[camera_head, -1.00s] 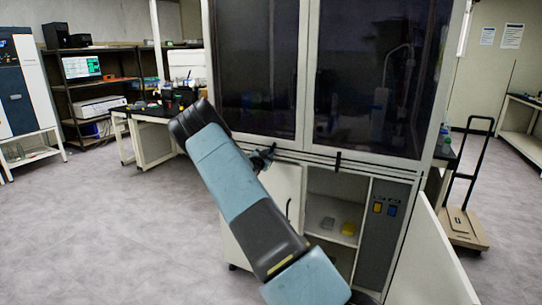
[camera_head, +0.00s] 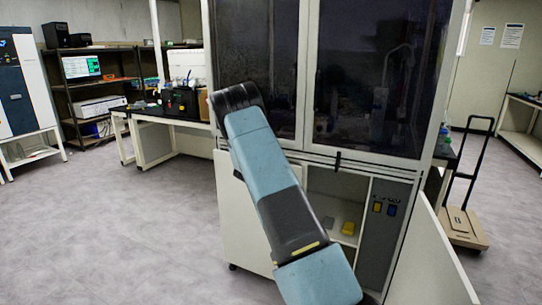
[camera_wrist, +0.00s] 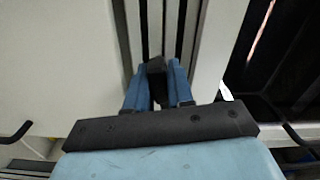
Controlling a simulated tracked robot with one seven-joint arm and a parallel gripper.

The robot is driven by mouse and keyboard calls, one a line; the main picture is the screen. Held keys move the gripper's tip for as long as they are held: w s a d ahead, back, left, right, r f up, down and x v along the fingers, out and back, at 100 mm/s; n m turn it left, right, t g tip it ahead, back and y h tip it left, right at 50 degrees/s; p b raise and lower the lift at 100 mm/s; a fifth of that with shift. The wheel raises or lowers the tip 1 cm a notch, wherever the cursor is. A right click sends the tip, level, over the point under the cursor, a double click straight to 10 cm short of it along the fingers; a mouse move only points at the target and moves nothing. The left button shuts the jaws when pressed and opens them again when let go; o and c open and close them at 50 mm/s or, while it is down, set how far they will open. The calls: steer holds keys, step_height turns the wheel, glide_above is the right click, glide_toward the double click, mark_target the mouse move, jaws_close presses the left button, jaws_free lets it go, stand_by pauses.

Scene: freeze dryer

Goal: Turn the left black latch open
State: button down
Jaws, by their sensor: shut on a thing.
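In the wrist view, my gripper (camera_wrist: 157,78) has its two blue fingers on either side of a small black latch (camera_wrist: 156,66). The fingers are shut on it. The latch sits on the pale metal rails (camera_wrist: 175,20) between a white panel and the dark-glass side. In the head view, my arm covers the left latch and my gripper, so neither shows there. The other black latch (camera_head: 338,160) shows on the cabinet's front rail, to the right of my arm. How far the held latch is turned cannot be told.
The tall cabinet (camera_head: 308,70) has dark glass doors above. Its lower right door (camera_head: 440,255) stands open, showing a yellow item (camera_head: 347,229) on a shelf. A hand cart (camera_head: 464,225) stands at the right. The floor at the left (camera_head: 110,230) is clear.

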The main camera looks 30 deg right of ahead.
steer(key=shift+a+f+m, duration=0.1)
steer(key=shift+f+m, duration=0.2)
steer(key=shift+m, duration=0.7)
steer(key=shift+f, duration=0.1)
steer(key=c, duration=1.1)
jaws_free()
steer(key=shift+r, duration=0.2)
steer(key=v, duration=1.3)
steer(key=shift+s+a, duration=0.25)
